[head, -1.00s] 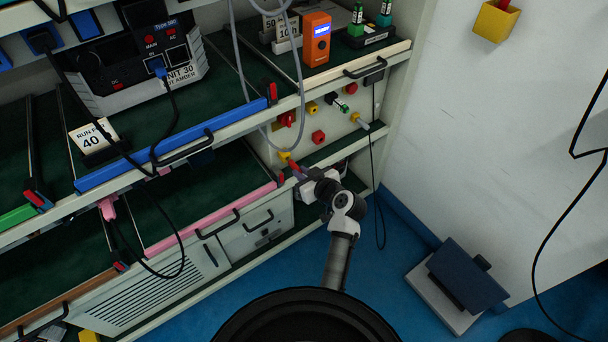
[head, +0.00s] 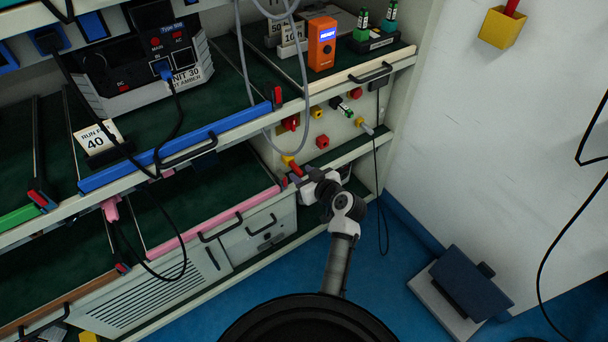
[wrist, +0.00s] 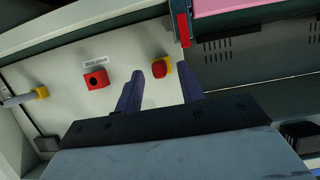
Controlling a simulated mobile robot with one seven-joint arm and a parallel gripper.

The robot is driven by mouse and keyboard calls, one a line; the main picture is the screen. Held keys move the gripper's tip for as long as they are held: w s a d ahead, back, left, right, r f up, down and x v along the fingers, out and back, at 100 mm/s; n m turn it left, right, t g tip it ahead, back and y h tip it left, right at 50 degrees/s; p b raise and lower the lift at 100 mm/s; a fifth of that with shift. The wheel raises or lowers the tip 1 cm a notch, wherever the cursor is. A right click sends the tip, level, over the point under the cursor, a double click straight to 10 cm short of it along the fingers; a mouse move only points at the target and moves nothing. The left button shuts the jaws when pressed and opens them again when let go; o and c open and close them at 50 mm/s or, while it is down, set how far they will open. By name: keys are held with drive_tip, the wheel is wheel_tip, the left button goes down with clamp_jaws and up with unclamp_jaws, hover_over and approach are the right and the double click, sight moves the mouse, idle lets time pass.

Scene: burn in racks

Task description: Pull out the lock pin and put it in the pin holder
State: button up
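The lock pin appears to be the red-headed piece (head: 296,169) in a yellow collar, low on the pale panel beside the pink-edged shelf. In the wrist view its red head (wrist: 160,69) shows end-on, in front of a yellow base. My gripper (head: 306,180) is at the pin; in the wrist view its two dark fingers (wrist: 162,85) are spread, one on each side of the red head, with gaps visible. Contact is not visible. A yellow box (head: 500,29) on the right wall, with a red thing sticking out, may be the pin holder.
A red block (wrist: 96,79) under a label sits on the panel near my fingers. The pink shelf edge (head: 215,222) with a red end piece is close to my gripper. A grey cable hangs down the panel, and a black cable (head: 380,190) hangs to its right.

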drive_tip(key=b+v, duration=0.2)
drive_tip(key=v, duration=1.1)
drive_tip(key=shift+s+d+r, duration=0.2)
drive_tip(key=shift+s, duration=0.1)
idle(1.2)
